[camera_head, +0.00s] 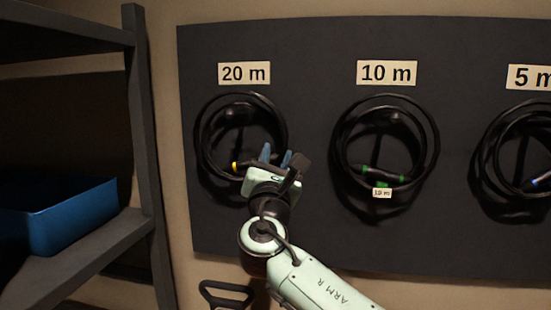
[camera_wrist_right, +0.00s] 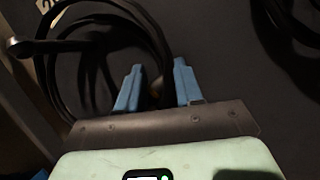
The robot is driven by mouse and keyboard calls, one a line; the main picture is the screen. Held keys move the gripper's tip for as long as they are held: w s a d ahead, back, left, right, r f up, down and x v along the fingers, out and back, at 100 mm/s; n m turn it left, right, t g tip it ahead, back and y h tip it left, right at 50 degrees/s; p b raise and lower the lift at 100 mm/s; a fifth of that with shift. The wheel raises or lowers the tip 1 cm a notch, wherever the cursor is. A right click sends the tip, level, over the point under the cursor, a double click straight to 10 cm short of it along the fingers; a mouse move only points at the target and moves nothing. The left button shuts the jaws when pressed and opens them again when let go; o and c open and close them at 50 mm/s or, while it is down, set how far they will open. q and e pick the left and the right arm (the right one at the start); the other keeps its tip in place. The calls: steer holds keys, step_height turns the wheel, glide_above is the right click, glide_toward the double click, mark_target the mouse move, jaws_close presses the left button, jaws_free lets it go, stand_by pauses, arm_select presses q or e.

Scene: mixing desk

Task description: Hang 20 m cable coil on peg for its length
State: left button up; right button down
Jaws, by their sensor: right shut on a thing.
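A black cable coil (camera_head: 201,150) with a yellow band is under the "20 m" label (camera_head: 244,73) on the dark board. It loops around a dark peg (camera_head: 237,113); I cannot tell whether its weight rests on it. My right gripper (camera_head: 275,158) is at the coil's lower right side, its blue fingers shut on the cable. In the right wrist view the fingers (camera_wrist_right: 157,88) stand either side of the coil (camera_wrist_right: 68,85), and the peg's round end (camera_wrist_right: 18,46) shows at left. The gripper hides part of the coil. My left gripper is out of view.
A second coil (camera_head: 434,150) with green bands and a small tag hangs under the "10 m" label (camera_head: 387,73). A third coil (camera_head: 480,160) is under the "5 m" label (camera_head: 529,77), cut by the edge. A shelf (camera_head: 90,255) with a blue bin (camera_head: 70,220) stands left.

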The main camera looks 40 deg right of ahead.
stand_by(0.4)
steer(key=c, duration=0.7)
jaws_free()
steer(key=shift+o, duration=0.2)
steer(key=o, duration=0.7)
steer(key=shift+c, duration=0.2)
steer(key=shift+s+r, duration=0.1)
steer(key=shift+s+a, duration=0.1)
